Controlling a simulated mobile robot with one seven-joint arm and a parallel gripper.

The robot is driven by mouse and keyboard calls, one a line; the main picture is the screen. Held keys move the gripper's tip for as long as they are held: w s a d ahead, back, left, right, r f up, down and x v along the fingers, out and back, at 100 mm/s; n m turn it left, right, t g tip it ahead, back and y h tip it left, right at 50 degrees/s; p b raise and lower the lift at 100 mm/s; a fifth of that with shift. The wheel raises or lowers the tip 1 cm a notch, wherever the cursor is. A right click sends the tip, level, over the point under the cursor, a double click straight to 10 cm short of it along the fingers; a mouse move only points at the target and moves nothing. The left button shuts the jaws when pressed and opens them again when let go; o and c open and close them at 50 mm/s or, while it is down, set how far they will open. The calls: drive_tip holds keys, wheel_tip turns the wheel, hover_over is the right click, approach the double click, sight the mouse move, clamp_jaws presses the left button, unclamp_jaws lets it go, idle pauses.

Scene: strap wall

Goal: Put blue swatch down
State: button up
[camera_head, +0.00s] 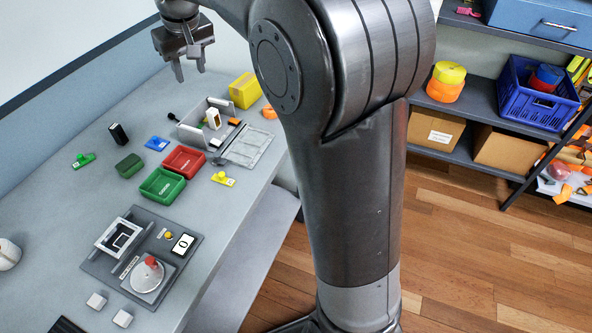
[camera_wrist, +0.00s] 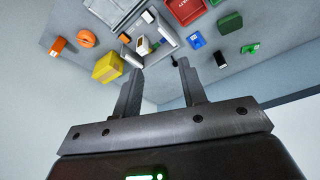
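The blue swatch (camera_head: 157,144) lies flat on the grey table, between the dark block and the red tray. It also shows in the wrist view (camera_wrist: 196,40), beyond my fingertips. My gripper (camera_head: 189,72) is raised above the back of the table, well apart from the swatch. In the wrist view my gripper (camera_wrist: 160,68) has its two fingers spread with nothing between them. A green swatch (camera_head: 84,160) and a yellow swatch (camera_head: 223,179) also lie on the table.
A red tray (camera_head: 184,161), a green tray (camera_head: 162,186) and a dark green block (camera_head: 130,166) stand mid-table. A black block (camera_head: 118,134) stands behind them. A grey open box (camera_head: 190,133) and a yellow bin (camera_head: 245,91) are farther right. A device panel (camera_head: 107,264) is in front.

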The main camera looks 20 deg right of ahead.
drive_tip(key=s+d+m+t, duration=0.1)
drive_tip(key=s+d, duration=0.3)
drive_tip(key=s, duration=0.5)
drive_tip(key=s+d+m, duration=0.1)
drive_tip(key=s+d, duration=0.3)
drive_tip(key=s, duration=0.5)
drive_tip(key=s+d+f+m, duration=0.1)
drive_tip(key=s+d+f, duration=0.1)
drive_tip(key=s, duration=0.5)
drive_tip(key=s+d+f+t, duration=0.1)
drive_tip(key=s+d+f, duration=0.1)
drive_tip(key=s+f, duration=0.2)
drive_tip(key=s, duration=0.3)
drive_tip(key=shift+m+h, duration=0.4)
